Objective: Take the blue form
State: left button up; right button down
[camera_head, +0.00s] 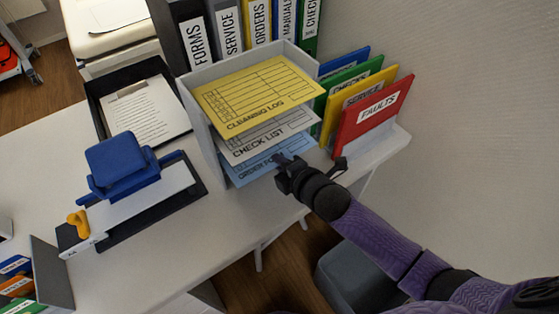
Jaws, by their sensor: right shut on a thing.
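The blue form (252,167), with "ORDER" lettering partly readable, lies lowest of the sheets in the grey sorter (203,128). My right gripper (281,160) is shut on the front right edge of the blue form, and my purple arm reaches in from the lower right. Above the blue form are a white "CHECK LIST" sheet (268,138) and, on top, a yellow "CLEANING LOG" sheet (257,92). My left gripper is not in view.
A red "FAULTS" folder (372,112) and other upright folders stand close right of the sorter. Labelled binders (227,32) stand behind. A blue hole punch (121,165) and a black tray (97,90) are left. Bare desk lies in front of the sorter.

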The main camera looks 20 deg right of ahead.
jog(key=shift+s+d+r+p, duration=0.1)
jog(key=shift+s+d+p, duration=0.2)
jog(key=shift+s, duration=0.3)
jog(key=shift+s+d+r+p, duration=0.15)
jog(key=shift+s+p, duration=0.25)
jog(key=shift+s, duration=0.2)
jog(key=shift+s+d+f+p, duration=0.1)
jog(key=shift+s+d+p, duration=0.15)
jog(key=shift+s, duration=0.25)
jog(key=shift+s+d+p, duration=0.1)
jog(key=shift+s+p, duration=0.15)
jog(key=shift+s, duration=0.2)
jog(key=shift+s+d, duration=0.1)
jog(key=shift+s, duration=0.15)
jog(key=shift+s+d+p, duration=0.1)
jog(key=shift+s+p, duration=0.25)
jog(key=shift+p, duration=0.1)
jog(key=f+p+v, duration=0.2)
jog(key=p+v, duration=0.2)
jog(key=v, duration=0.6)
jog(key=shift+s+d+p, duration=0.15)
jog(key=shift+s+p, duration=0.2)
jog(key=shift+s, duration=0.1)
